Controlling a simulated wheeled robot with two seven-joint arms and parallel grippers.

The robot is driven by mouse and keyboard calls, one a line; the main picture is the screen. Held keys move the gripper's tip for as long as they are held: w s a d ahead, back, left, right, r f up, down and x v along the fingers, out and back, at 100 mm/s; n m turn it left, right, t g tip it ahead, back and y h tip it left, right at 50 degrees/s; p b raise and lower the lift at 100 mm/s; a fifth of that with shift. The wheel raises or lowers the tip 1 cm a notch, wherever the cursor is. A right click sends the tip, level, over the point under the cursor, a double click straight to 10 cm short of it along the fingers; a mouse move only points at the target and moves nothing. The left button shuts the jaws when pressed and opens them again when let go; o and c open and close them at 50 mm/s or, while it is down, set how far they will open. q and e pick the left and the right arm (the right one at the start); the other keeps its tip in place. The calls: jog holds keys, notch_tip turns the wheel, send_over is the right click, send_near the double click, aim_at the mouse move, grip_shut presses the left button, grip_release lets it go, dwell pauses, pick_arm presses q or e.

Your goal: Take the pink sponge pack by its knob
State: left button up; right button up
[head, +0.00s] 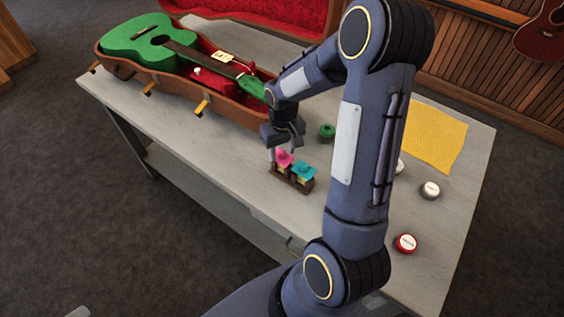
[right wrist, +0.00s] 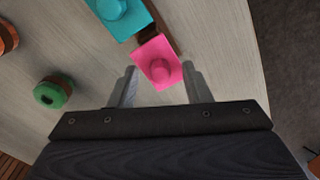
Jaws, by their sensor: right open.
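The pink sponge pack (head: 284,157) stands in a brown wooden holder (head: 292,181) on the grey table, left of a teal pack (head: 304,169). In the right wrist view the pink pack (right wrist: 160,64) shows its round knob from above, and the teal pack (right wrist: 118,14) lies beyond it. My right gripper (head: 282,156) is open above the pink pack. In the right wrist view its two fingers (right wrist: 160,85) stand on either side of the pink pack, apart from the knob. My left gripper is not in view.
An open brown case (head: 235,113) holding a green ukulele (head: 140,42) lies at the back left. A green round item (head: 326,131) stands behind the holder. A yellow cloth (head: 432,137), a white-topped tin (head: 430,190) and a red tin (head: 405,243) are on the right.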

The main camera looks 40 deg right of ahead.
grip_shut()
jog(key=shift+r, duration=0.1)
